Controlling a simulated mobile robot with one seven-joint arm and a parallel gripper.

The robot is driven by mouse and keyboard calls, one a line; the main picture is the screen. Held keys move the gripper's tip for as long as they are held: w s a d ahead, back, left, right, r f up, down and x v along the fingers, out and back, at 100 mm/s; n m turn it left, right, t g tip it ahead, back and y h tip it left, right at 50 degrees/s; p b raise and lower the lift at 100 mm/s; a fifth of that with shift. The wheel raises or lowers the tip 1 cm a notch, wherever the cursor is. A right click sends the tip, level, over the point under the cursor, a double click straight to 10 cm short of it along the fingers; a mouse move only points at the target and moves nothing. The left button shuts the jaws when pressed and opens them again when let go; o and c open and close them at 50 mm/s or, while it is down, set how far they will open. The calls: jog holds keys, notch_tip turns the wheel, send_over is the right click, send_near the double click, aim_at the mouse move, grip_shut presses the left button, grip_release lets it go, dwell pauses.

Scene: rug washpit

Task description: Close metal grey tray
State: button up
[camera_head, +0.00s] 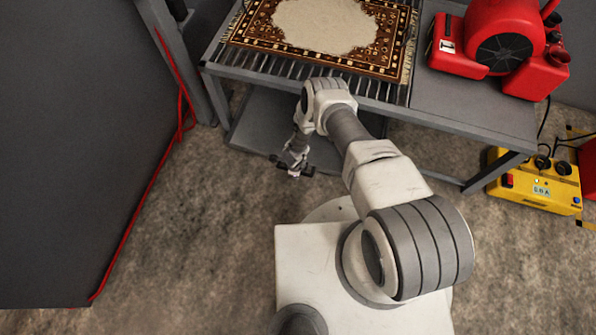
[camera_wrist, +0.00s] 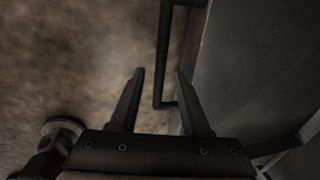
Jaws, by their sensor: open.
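The metal grey tray (camera_head: 256,130) shows in the head view as a flat grey surface low under the table, jutting out past the table's front edge. My gripper (camera_head: 293,168) is at the tray's front edge, low over the floor. In the wrist view, a dark bar handle (camera_wrist: 164,60) stands off a grey panel (camera_wrist: 255,60) on the right, likely the tray. My gripper (camera_wrist: 160,76) is open, with the lower end of the handle showing between its two fingers. I cannot tell whether the fingers touch the handle.
A grey table (camera_head: 470,105) carries a patterned rug (camera_head: 270,48) and a red blower (camera_head: 505,45). A yellow box (camera_head: 535,183) stands on the floor at the right. A dark panel (camera_head: 70,140) with a red cable (camera_head: 150,185) stands at the left. The floor between is clear.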

grip_shut()
dwell(1.4)
